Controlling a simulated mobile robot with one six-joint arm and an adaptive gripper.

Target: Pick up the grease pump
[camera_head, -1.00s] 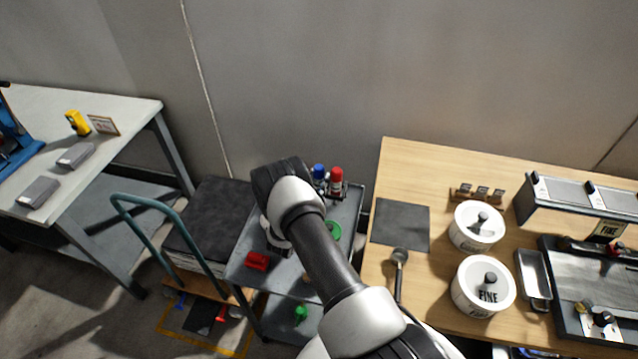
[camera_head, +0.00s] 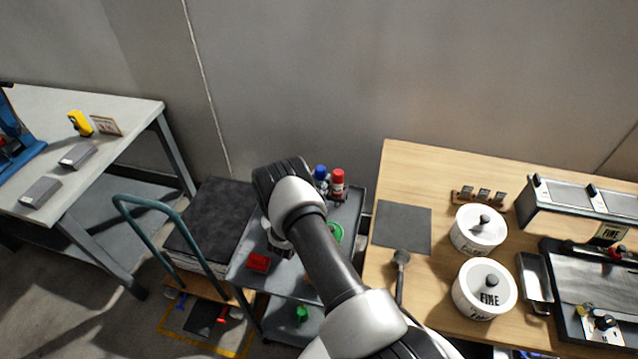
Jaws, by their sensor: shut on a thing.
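My arm reaches over the grey cart (camera_head: 343,218), and its wrist hides much of the cart's top. My gripper (camera_head: 279,246) shows only in part below the wrist, low over the cart top. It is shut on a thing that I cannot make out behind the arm. I cannot tell any visible object for certain as the grease pump. A blue-capped bottle (camera_head: 320,173) and a red bottle (camera_head: 338,182) stand at the back of the cart. A green round thing (camera_head: 336,232) shows just right of my arm.
A red bin (camera_head: 258,262) sits at the cart's front left. A green item (camera_head: 301,314) is on the lower shelf. A trolley with a teal handle (camera_head: 153,199) stands at left.

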